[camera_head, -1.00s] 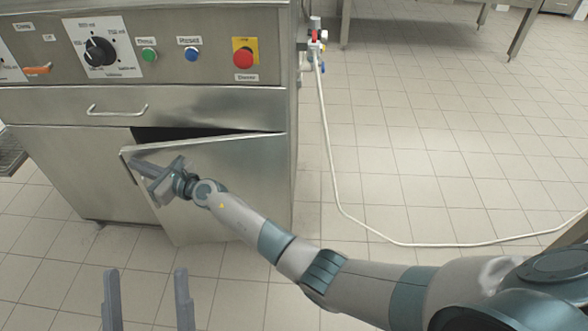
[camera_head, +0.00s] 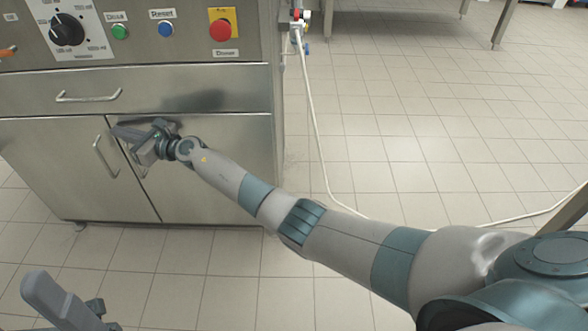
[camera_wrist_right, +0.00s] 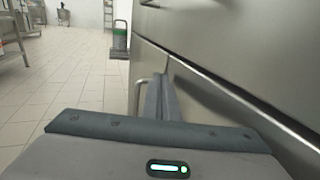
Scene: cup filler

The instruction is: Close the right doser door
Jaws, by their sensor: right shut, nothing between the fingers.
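The right doser door (camera_head: 185,200) is a steel panel under the drawer in the head view. It looks flush with the cabinet front, with no dark gap along its top edge. My right gripper (camera_head: 122,133) is shut and empty, in front of the door's upper left corner; I cannot tell if it touches. Its fingers (camera_wrist_right: 161,100) also show shut beside the steel front in the right wrist view. The gripper partly hides the door's handle. My left gripper (camera_head: 68,302) is partly in view at the bottom left; its opening is unclear.
The left door, with its handle (camera_head: 105,157), is beside the right one. A drawer with a bar handle (camera_head: 88,97) is above. The panel has a dial and a red button (camera_head: 220,30). A white hose (camera_head: 318,150) runs down to the tiled floor, which is open on the right.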

